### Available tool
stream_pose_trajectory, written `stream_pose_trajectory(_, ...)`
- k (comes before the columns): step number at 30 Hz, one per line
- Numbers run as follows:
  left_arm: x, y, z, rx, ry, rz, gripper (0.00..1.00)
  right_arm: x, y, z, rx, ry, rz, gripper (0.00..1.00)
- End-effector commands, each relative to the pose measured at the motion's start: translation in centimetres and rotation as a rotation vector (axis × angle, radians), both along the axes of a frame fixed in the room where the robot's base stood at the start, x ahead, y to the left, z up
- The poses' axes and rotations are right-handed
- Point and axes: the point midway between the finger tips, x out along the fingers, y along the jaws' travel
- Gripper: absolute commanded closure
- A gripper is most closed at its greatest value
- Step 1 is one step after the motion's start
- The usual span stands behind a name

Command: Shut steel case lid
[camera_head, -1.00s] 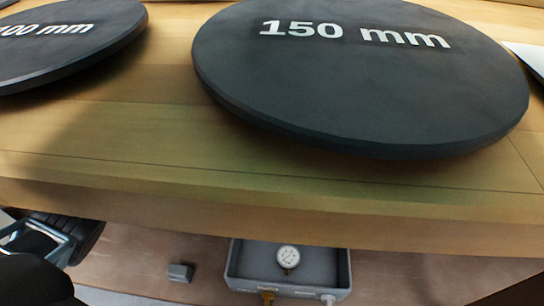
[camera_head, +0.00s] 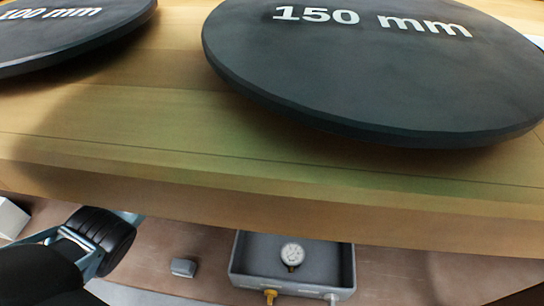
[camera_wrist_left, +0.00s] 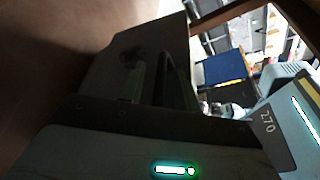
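The grey case (camera_head: 290,276) sits on the brown surface below the wooden board, at the bottom middle of the head view. Its top is open, and a round white-faced gauge (camera_head: 292,254) shows inside it. Brass and pale fittings show on its near side. I cannot make out its lid; the board's edge hides what is behind the case. My left gripper (camera_head: 105,238) is at the lower left, well left of the case and apart from it. In the dark left wrist view, the gripper (camera_wrist_left: 150,82) is hard to read. My right gripper is not in view.
The wooden board (camera_head: 250,172) overhangs the case and carries large dark discs marked 150 mm (camera_head: 370,70) and 100 mm (camera_head: 70,35). A small grey block (camera_head: 183,267) lies between my left gripper and the case. A pale box (camera_head: 12,218) stands at far left.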

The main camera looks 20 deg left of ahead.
Motion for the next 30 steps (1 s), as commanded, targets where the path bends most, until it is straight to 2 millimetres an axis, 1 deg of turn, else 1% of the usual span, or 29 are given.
stream_pose_trajectory(2, 0.0, 0.0, 0.0, 0.000, 0.000, 0.000, 0.69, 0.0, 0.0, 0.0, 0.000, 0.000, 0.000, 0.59)
stream_pose_trajectory(9, 0.0, 0.0, 0.0, 0.000, 0.000, 0.000, 1.00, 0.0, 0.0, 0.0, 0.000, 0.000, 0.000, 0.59)
stream_pose_trajectory(22, -0.3, 0.0, 0.0, 0.005, -0.013, -0.002, 1.00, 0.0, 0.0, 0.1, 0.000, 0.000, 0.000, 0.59)
stream_pose_trajectory(26, -1.0, -0.2, 0.0, 0.016, -0.046, -0.002, 1.00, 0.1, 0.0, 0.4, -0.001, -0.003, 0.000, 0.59)
stream_pose_trajectory(30, -2.4, -0.5, 0.0, 0.037, -0.113, -0.003, 1.00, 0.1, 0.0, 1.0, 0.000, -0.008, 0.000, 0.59)
